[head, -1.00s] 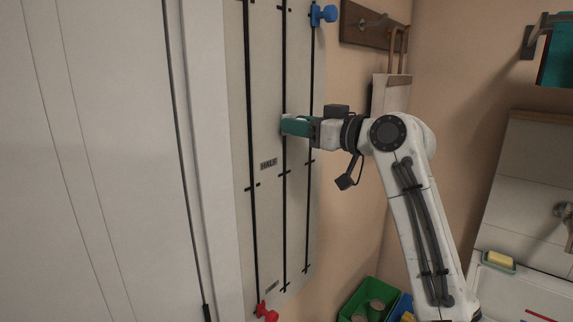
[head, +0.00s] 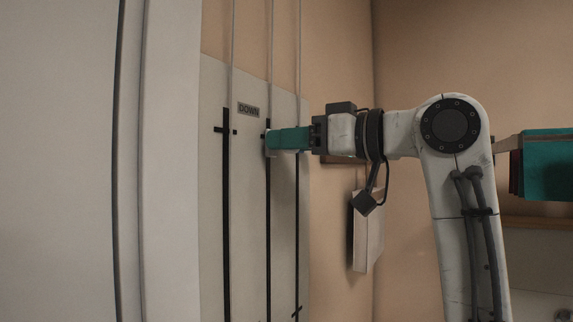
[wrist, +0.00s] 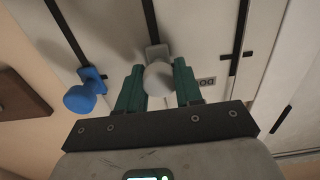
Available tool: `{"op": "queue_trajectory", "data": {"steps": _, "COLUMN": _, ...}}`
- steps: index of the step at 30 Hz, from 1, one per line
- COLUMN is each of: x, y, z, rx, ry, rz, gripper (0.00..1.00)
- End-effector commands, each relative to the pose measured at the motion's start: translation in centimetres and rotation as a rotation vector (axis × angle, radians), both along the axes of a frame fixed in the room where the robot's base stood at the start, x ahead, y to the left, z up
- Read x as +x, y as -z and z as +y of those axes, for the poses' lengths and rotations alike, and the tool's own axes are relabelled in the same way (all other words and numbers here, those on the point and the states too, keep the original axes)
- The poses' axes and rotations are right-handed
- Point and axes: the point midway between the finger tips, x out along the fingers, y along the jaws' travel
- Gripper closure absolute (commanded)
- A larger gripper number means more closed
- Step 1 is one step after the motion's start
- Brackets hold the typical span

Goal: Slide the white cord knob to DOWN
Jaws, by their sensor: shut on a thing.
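The white cord knob (wrist: 158,78) sits between the two teal fingers of my gripper (wrist: 160,90) in the wrist view, and the fingers are shut on it. Its pale plate lies on the middle black slot (head: 268,220) of the board. In the head view my gripper (head: 270,141) is at the board, a little below the top end of that slot, and its fingers mostly hide the knob. The DOWN label (head: 248,109) is just up and left of the fingertips. It also shows in the wrist view (wrist: 205,82), partly behind a finger.
A blue knob (wrist: 83,93) sits on the neighbouring slot, close beside the fingers in the wrist view. The left slot (head: 227,220) carries no knob in view. Cords (head: 233,40) run up the wall above the board. A pale panel (head: 367,230) hangs right of it.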

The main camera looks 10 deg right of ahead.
Motion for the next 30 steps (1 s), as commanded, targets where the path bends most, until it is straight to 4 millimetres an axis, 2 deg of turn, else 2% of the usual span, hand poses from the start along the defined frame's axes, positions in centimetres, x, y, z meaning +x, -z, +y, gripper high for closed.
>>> {"op": "queue_trajectory", "data": {"steps": 13, "x": -0.57, "y": -0.45, "z": 0.08, "rx": 0.000, "ry": -0.002, "rz": 0.003, "gripper": 1.00}}
{"op": "queue_trajectory", "data": {"steps": 14, "x": -0.57, "y": -0.43, "z": 0.08, "rx": 0.000, "ry": -0.002, "rz": 0.003, "gripper": 0.64}}
{"op": "queue_trajectory", "data": {"steps": 15, "x": -0.56, "y": -0.42, "z": 0.08, "rx": 0.000, "ry": -0.002, "rz": 0.003, "gripper": 0.60}}
{"op": "queue_trajectory", "data": {"steps": 22, "x": -0.56, "y": -0.43, "z": 0.07, "rx": -0.001, "ry": -0.001, "rz": 0.002, "gripper": 0.39}}
{"op": "queue_trajectory", "data": {"steps": 30, "x": -0.67, "y": -0.41, "z": -0.15, "rx": 0.000, "ry": -0.001, "rz": 0.001, "gripper": 0.39}}
